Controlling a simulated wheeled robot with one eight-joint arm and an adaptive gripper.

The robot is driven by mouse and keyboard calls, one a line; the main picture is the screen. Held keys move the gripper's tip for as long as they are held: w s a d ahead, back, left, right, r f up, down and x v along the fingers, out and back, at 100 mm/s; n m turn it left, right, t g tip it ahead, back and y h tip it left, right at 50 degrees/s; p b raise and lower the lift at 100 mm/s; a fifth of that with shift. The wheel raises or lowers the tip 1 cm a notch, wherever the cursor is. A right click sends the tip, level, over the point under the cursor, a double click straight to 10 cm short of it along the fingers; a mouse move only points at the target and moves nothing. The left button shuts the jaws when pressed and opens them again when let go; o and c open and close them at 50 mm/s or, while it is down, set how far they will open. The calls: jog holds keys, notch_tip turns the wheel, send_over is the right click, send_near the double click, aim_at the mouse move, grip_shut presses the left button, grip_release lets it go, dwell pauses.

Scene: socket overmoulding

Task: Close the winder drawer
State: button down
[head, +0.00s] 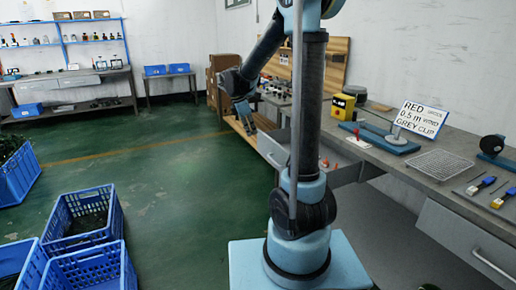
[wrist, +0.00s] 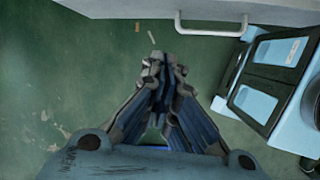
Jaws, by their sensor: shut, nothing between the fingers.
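A grey drawer (head: 345,175) stands pulled out from under the workbench, partly hidden behind my arm. Its front panel (head: 271,150) faces left, toward the open floor. In the wrist view, a pale drawer front (wrist: 130,8) with a bar handle (wrist: 210,30) crosses the top edge. My gripper (head: 250,128) hangs to the left of the drawer front, pointing down. In the wrist view my gripper (wrist: 165,65) is shut and empty, below the handle in the picture and apart from it. The drawer's inside is mostly hidden.
The workbench (head: 390,150) carries a yellow device (head: 342,106), a sign (head: 418,118), a wire rack (head: 440,164) and tools. Another drawer (head: 465,240) sits at lower right. Blue crates (head: 85,215) stand at left. Green floor between is clear.

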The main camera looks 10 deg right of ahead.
jog(key=w+a+f+n, duration=0.2)
jog(key=w, duration=0.2)
jog(key=w+d+f, duration=0.2)
jog(key=d+f, duration=0.4)
jog(key=f, duration=0.3)
jog(key=shift+w+d+f+h, duration=0.2)
jog(key=shift+w+d+h, duration=0.1)
jog(key=shift+w, duration=0.1)
